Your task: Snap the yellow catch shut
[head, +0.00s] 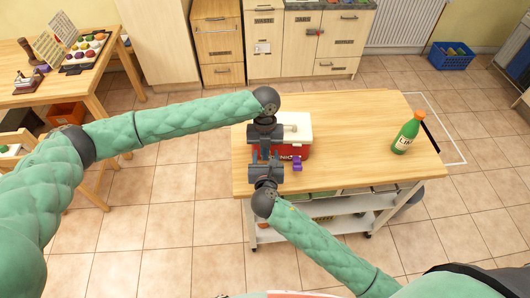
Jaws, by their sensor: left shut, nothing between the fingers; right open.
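A red box (301,151) with a white lid (301,121) stands on the wooden worktop, and its left part is hidden behind my grippers. I cannot make out a yellow catch; it may be hidden behind them. A small purple piece (297,164) is at the front of the box. My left gripper (264,146) points down at the left front of the box, shut and empty. My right gripper (266,161) comes up from the front edge, open, close to the left one. I cannot tell whether either touches the box.
A green bottle with an orange cap (406,133) stands on the right of the wooden worktop (350,145). The worktop between box and bottle is clear. A table with several small items (84,50) is at the far left. A blue crate (451,56) sits on the floor.

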